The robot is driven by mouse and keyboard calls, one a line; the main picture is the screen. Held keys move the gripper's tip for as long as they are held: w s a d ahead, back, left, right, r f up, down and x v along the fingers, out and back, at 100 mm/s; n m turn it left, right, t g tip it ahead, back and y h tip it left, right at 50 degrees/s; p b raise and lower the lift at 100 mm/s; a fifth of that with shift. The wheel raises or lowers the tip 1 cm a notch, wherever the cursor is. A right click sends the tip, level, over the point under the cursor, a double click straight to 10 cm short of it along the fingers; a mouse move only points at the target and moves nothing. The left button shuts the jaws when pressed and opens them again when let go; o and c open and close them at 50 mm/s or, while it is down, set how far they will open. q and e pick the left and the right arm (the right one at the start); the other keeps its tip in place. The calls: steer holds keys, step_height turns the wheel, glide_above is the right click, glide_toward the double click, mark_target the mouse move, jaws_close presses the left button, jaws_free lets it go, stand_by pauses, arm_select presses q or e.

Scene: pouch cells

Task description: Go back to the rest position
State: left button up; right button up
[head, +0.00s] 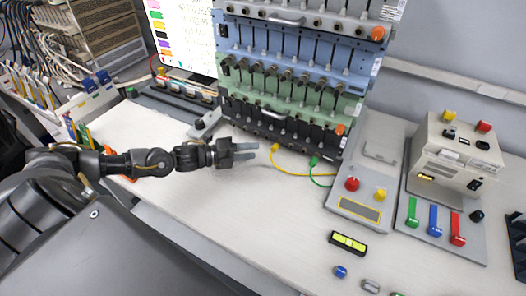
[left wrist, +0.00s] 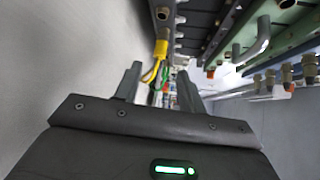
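My left gripper (head: 246,152) is stretched out over the white bench, a little in front of the lowest, black row of the cell rack (head: 285,85). Its two fingers stand apart with nothing between them. In the left wrist view the open fingers of my left gripper (left wrist: 158,92) point towards a yellow plug (left wrist: 161,48) with yellow and green cables beyond them. In the head view the yellow plug (head: 275,147) sits just right of the fingertips, apart from them. A green plug (head: 313,161) is further right. My right gripper is not in view.
A grey panel with a red button (head: 352,184) and a control box (head: 458,146) stand at the right. A yellow-green level (head: 347,243) and small caps, one blue (head: 341,271), lie at the front. A monitor (head: 187,38) stands behind left. The bench's middle front is clear.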

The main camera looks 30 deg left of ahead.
arm_select(q)
steer(key=shift+v, duration=0.85)
steer(key=shift+s+a, duration=0.1)
steer(key=shift+s, duration=0.05)
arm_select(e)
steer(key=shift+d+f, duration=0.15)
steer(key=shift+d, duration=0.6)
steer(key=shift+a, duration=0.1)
